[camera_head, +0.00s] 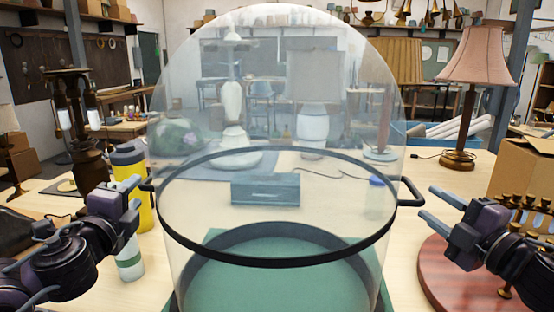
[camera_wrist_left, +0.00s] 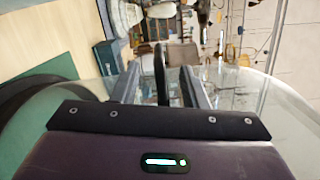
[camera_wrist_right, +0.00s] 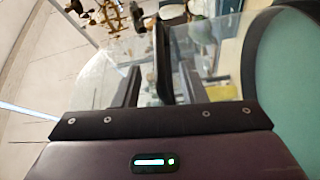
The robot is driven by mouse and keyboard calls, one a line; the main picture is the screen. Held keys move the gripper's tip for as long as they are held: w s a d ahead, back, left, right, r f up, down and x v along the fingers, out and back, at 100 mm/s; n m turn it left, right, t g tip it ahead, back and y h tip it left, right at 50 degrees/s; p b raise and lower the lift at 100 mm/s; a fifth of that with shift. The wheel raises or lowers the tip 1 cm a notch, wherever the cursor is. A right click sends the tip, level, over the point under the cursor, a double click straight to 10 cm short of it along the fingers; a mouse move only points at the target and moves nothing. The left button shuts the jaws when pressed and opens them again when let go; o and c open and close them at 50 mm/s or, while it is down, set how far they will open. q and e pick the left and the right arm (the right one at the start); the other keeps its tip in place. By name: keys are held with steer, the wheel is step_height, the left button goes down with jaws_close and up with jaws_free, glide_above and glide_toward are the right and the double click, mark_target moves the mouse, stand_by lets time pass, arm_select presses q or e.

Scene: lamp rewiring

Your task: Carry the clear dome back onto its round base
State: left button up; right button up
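The clear dome (camera_head: 275,255) stands upright in front of me, its dark lower rim apparently on a green mat (camera_head: 213,237). A black band rings it, with a black handle on each side: left (camera_head: 148,185), right (camera_head: 411,192). A round reddish-brown wooden disc, seemingly the base (camera_head: 430,275), lies at right, partly under my right arm. My left gripper (camera_head: 133,192) is open just left of the left handle, which appears between its fingers in the left wrist view (camera_wrist_left: 162,75). My right gripper (camera_head: 437,202) is open, right of the right handle, which lines up between its fingers (camera_wrist_right: 162,70).
A cardboard box (camera_head: 525,165) and a rack of brass fittings (camera_head: 530,215) stand at right. Lamps and a teal box (camera_head: 265,189) are behind the dome.

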mark_target(141, 185)
arm_select(q)
steer(key=shift+w, duration=0.6)
steer(key=shift+w+a, duration=0.1)
steer(key=shift+w, duration=2.7)
arm_select(e)
steer(key=shift+x, duration=3.45)
arm_select(q)
jaws_close()
arm_select(e)
jaws_close()
arm_select(q)
steer(key=shift+f, duration=0.1)
steer(key=shift+r, duration=0.4)
arm_select(e)
steer(key=shift+r, duration=0.35)
